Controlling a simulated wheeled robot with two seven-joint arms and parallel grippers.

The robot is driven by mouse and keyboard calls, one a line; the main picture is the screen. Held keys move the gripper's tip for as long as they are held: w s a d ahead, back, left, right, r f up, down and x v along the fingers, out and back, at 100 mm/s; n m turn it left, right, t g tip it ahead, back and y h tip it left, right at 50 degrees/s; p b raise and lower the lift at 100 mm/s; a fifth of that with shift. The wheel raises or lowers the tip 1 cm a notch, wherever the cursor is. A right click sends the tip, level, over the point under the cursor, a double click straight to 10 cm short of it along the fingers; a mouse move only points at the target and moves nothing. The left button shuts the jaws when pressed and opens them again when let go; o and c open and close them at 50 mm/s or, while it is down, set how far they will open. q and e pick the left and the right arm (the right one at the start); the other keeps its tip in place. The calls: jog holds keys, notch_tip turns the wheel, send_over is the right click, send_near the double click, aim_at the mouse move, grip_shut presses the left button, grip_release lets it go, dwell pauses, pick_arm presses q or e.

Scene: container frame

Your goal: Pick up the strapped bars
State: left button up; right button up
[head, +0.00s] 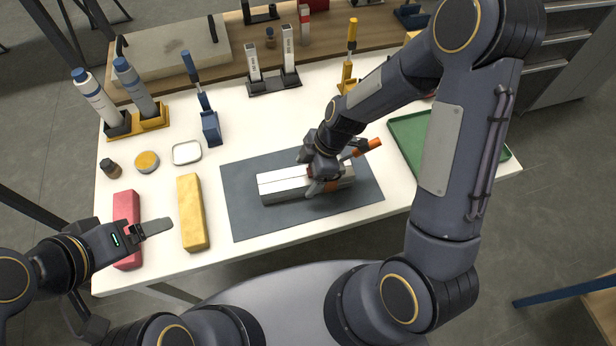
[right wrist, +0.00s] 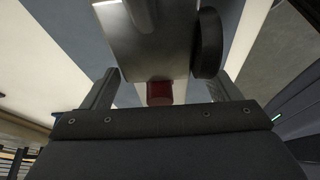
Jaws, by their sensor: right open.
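The strapped bars (head: 283,186), long and pale silver, lie lengthwise on a dark grey mat (head: 245,220) in the middle of the white table. My right gripper (head: 324,182) is over their right part and hides some of it. In the right wrist view, my right gripper (right wrist: 165,92) is open, with a metal body (right wrist: 155,45), a dark disc and a small red piece (right wrist: 160,93) between or just beyond its fingers. I cannot tell whether the fingers touch anything. My left gripper (head: 155,228) hangs near the red bar, its jaw gap unclear.
An orange handle (head: 367,146) sticks out beside my right gripper. A red bar (head: 126,205) and a yellow bar (head: 191,212) lie at left. Bottles (head: 97,98), tools and stands line the back. A green tray (head: 408,130) is at right, partly behind my right arm.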

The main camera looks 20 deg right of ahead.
aim_at(300, 175)
jog(key=c, duration=1.6)
jog(key=shift+r, duration=0.1)
jog(key=shift+r, duration=0.45)
notch_tip(300, 175, up, 3)
jog(key=shift+f, duration=0.2)
jog(key=s+r, duration=0.3)
jog(key=s, duration=0.1)
jog(key=s+a+r+b, duration=0.1)
jog(key=s+r, duration=0.2)
jog(key=s, duration=0.2)
jog(key=s+a+r, duration=0.1)
jog(key=s+r, duration=0.2)
jog(key=s, duration=0.1)
jog(key=shift+s+a+r+b, duration=0.2)
jog(key=shift+s+b, duration=0.15)
